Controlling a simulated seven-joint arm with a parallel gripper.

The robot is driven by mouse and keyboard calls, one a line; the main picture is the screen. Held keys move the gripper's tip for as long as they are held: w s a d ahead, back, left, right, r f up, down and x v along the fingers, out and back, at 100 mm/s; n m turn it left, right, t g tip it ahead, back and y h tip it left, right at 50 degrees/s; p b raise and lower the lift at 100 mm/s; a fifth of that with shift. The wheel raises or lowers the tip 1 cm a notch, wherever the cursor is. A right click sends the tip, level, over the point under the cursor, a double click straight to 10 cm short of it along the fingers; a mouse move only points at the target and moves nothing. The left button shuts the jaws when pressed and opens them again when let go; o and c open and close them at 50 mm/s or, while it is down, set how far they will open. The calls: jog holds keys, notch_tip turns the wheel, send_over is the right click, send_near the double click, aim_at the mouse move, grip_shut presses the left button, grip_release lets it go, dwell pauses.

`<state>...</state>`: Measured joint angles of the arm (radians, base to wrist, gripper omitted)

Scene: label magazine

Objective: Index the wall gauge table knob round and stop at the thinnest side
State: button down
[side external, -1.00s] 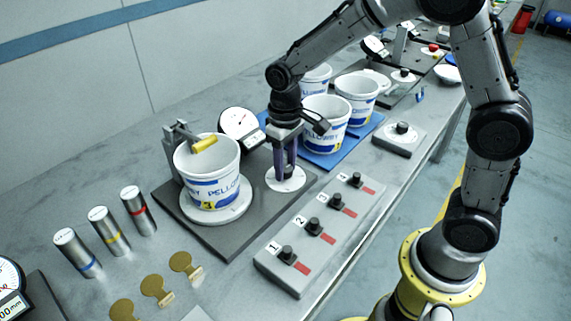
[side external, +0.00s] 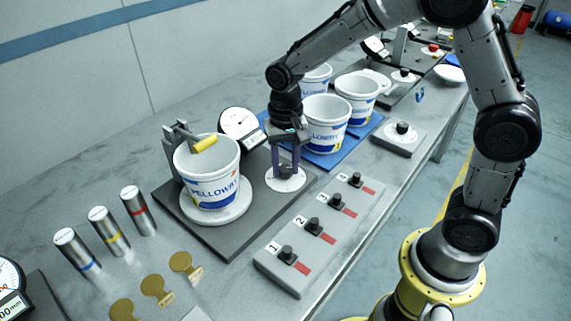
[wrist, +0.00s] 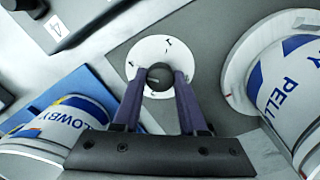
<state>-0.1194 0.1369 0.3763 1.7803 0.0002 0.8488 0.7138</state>
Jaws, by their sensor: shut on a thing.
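The knob is a small dark round grip (wrist: 159,76) on a white marked dial disc (side external: 286,180). My gripper (side external: 286,172) points down over the disc, with its purple fingers on either side of the knob and shut on it; it also shows in the wrist view (wrist: 159,80). Left of it, a white pail with a blue and yellow label (side external: 210,168) stands upright on the round turntable (side external: 216,219). A bracket with a yellow roller (side external: 204,145) reaches over its rim. The dial gauge (side external: 238,122) stands behind; its reading is too small to tell.
More pails (side external: 326,123) stand on a blue mat (side external: 322,160) behind my gripper. A grey panel with numbered black knobs (side external: 318,235) lies in front. Silver cylinders (side external: 105,232) and brass discs (side external: 156,288) sit at the left front.

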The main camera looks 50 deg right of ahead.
aim_at(286, 168)
jog(key=shift+r, duration=0.15)
jog(key=shift+c, duration=2.2)
grip_release()
notch_tip(286, 168, up, 14)
